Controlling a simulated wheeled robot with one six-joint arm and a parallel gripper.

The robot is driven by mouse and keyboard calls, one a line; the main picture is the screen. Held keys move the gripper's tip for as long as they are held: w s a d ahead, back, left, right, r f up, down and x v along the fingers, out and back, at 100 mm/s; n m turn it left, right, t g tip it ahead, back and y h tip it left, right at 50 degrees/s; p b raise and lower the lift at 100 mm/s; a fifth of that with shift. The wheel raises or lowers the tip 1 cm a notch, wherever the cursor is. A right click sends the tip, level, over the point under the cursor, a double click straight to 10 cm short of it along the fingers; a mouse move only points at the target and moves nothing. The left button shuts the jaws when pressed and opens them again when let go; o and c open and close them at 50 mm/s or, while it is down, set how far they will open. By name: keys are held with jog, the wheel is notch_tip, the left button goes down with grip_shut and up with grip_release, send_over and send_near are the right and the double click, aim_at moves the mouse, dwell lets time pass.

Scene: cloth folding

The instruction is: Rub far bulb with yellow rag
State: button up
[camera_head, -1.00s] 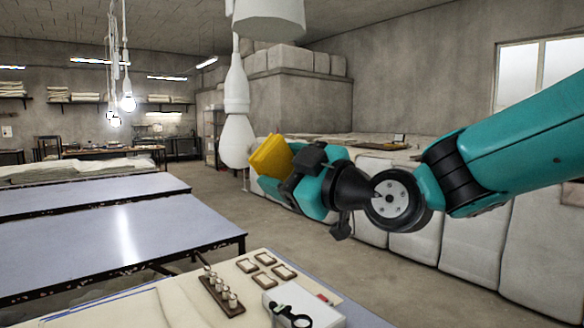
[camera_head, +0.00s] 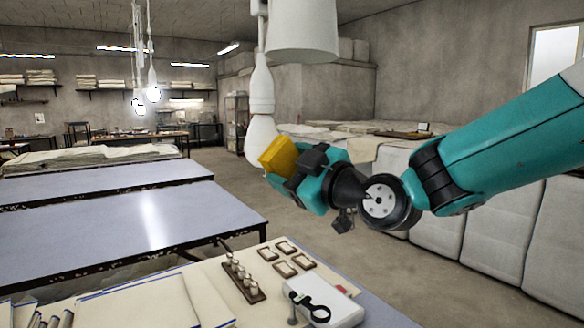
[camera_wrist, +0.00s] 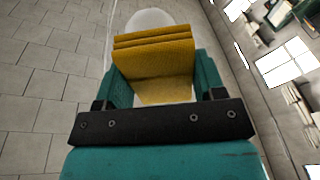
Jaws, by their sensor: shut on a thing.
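A yellow rag (camera_head: 281,155), folded thick, is held in my gripper (camera_head: 290,166). In the wrist view the rag (camera_wrist: 155,55) sits between the two teal fingers, shut on it. An unlit white bulb (camera_head: 258,132) hangs from a white socket, behind a larger white fitting. The rag overlaps the bulb's lower right side in the head view. In the wrist view the bulb (camera_wrist: 150,19) shows just beyond the rag, its middle hidden by it. The rag looks against or very close to the bulb; contact cannot be told for sure.
The larger white fitting (camera_head: 302,32) hangs above my gripper, nearer to the camera. Lit bulbs (camera_head: 153,94) hang far off at the left. Below are blue-topped tables (camera_head: 120,225) and a worktable with a small rack (camera_head: 243,277) and a white box (camera_head: 335,308).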

aim_at(293, 147)
jog(key=shift+x, duration=1)
jog(key=shift+d+r+p, duration=0.1)
jog(key=shift+r+p, duration=0.65)
jog(key=shift+r, duration=1.2)
jog(key=shift+f+b, duration=0.1)
jog(key=shift+b, duration=0.35)
jog(key=shift+f, duration=0.1)
notch_tip(293, 147, down, 4)
jog(key=b, duration=0.5)
jog(key=shift+r, duration=0.2)
